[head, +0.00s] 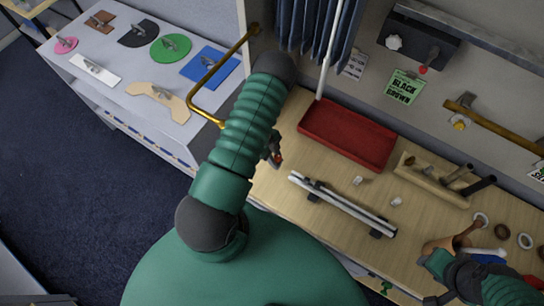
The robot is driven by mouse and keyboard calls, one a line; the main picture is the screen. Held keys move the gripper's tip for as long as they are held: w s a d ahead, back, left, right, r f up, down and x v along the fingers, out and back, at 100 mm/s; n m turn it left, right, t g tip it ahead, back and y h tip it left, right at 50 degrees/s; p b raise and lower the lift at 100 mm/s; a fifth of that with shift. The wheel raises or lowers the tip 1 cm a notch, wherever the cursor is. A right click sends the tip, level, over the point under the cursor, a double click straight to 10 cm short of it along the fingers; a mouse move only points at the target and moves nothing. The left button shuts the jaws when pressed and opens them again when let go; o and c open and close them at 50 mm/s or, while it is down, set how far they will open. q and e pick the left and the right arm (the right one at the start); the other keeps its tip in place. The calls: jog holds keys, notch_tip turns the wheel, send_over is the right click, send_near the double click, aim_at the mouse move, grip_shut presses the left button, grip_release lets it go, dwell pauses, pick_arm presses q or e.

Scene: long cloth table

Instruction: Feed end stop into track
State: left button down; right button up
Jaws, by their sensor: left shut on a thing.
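The track (345,208) is a pale metal rail on dark supports, lying at a slant on the wooden table. My left gripper (274,153) shows just past my green arm, left of the track's upper end and apart from it. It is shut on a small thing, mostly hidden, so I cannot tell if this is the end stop. A small white piece (358,181) and another white piece (396,201) lie on the table beyond the track. My right arm enters at the bottom right; its gripper (440,268) shows poorly and its jaws cannot be made out.
A red tray (347,134) stands behind the track. A wooden rack (432,181) with dark-handled tools is to its right. Rings (502,232) and other small items lie at the right. A brass rail (222,75) rises at the table's left end.

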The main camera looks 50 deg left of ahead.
pick_arm(q)
jog(key=shift+w+d, duration=0.2)
jog(key=shift+d, duration=0.65)
jog(key=shift+w+d, duration=0.2)
jog(key=shift+d, duration=0.65)
jog(key=shift+r+p, duration=0.1)
jog(key=shift+p, duration=0.35)
jog(key=shift+w+d, duration=0.2)
jog(key=shift+d, duration=0.65)
jog(key=shift+w+d, duration=0.2)
jog(key=shift+d, duration=0.6)
jog(key=shift+w+d, duration=0.2)
jog(key=shift+d, duration=0.65)
jog(key=c, duration=1.1)
grip_release()
jog(key=shift+c, duration=0.2)
jog(key=shift+a+r, duration=0.15)
jog(key=shift+r, duration=0.25)
jog(key=b+v, duration=0.2)
jog(key=v, duration=1.4)
